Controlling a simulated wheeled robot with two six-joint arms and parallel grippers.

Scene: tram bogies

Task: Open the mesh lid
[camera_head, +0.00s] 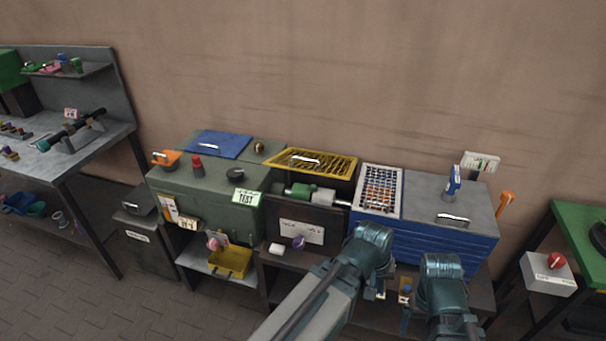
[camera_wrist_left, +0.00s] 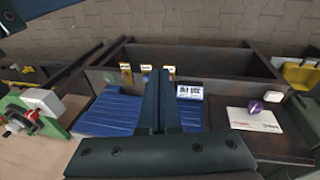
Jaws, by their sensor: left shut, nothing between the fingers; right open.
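A mesh lid with a white frame and orange-brown grid (camera_head: 380,190) lies flat and closed on the blue chest, a light handle at its near edge. A second mesh panel, yellow-framed (camera_head: 310,162), with a handle, lies left of it over a dark box. My left gripper (camera_head: 372,255) is below and in front of the white-framed lid, apart from it. In the left wrist view its fingers (camera_wrist_left: 159,85) are together and empty, pointing at the open shelf below. My right gripper (camera_head: 443,275) is open, right of the left one; its fingertips are largely hidden.
A grey lid with a handle (camera_head: 445,205) and a blue bottle-like item (camera_head: 452,183) are right of the mesh. A green chest (camera_head: 205,190) stands left. A white switch box with a red knob (camera_head: 548,270) is at far right.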

